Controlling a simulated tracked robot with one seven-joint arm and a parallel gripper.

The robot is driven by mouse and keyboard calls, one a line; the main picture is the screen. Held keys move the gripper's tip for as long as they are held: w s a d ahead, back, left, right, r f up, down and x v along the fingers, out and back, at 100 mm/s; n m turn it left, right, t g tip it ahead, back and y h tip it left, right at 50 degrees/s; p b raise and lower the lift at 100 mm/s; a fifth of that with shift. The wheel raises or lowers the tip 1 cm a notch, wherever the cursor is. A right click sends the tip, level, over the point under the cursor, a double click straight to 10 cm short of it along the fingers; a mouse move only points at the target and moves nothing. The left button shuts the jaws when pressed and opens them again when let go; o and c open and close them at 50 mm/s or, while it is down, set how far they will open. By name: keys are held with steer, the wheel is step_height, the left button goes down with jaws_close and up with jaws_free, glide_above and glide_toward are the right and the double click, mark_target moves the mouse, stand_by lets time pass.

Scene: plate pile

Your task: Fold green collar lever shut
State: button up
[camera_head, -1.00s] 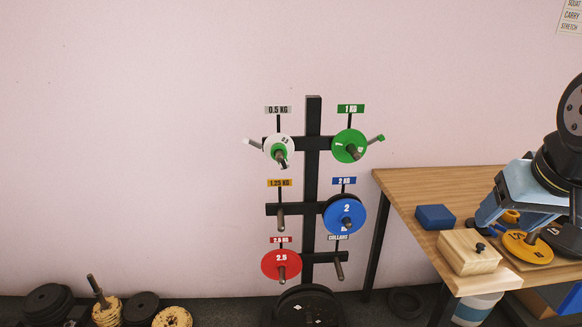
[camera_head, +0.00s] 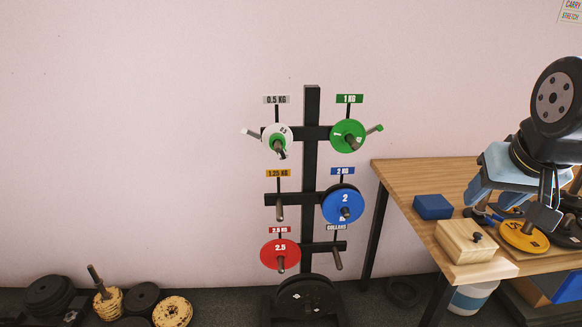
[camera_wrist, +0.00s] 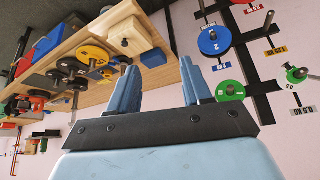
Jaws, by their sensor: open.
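On the rack, a white plate (camera_head: 270,132) hangs on the 0.5 KG peg with a small green ring, perhaps the green collar (camera_head: 277,146), around the peg in front of it. A pale bar (camera_head: 251,133) sticks out to its upper left. I cannot tell which bar or dark piece is the collar's lever. My gripper (camera_head: 513,205) is open and empty, over the table and well right of the rack. Its two blue fingers (camera_wrist: 160,82) stand apart in the wrist view.
The rack also holds a blue plate (camera_head: 342,205) and a red plate (camera_head: 278,254). The wooden table (camera_head: 400,176) carries a blue block (camera_head: 433,207), a wooden box (camera_head: 468,245) and a yellow plate (camera_head: 524,237). Plate stacks (camera_head: 45,294) stand on the floor at left.

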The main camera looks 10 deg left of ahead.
steer(key=w+a+f+m+t+y, duration=0.1)
steer(key=w+a+f+t+y, duration=0.1)
steer(key=w+a+f, duration=0.5)
steer(key=w+a+f+m+t+y, duration=0.1)
steer(key=w+a+f, duration=0.2)
steer(key=w+a, duration=0.85)
steer(key=w+a+f+m+t+y, duration=0.3)
steer(key=a+f+m+y, duration=0.1)
steer(key=a+m, duration=0.6)
steer(key=w+a+f+m+t+y, duration=0.2)
steer(key=a+f+m+t+y, duration=0.2)
steer(key=a+m, duration=0.5)
steer(key=w+a+r+m+t+h, duration=0.3)
steer(key=w+m, duration=0.3)
steer(key=w, duration=0.2)
steer(key=shift+a, duration=0.45)
steer(key=shift+w, duration=0.1)
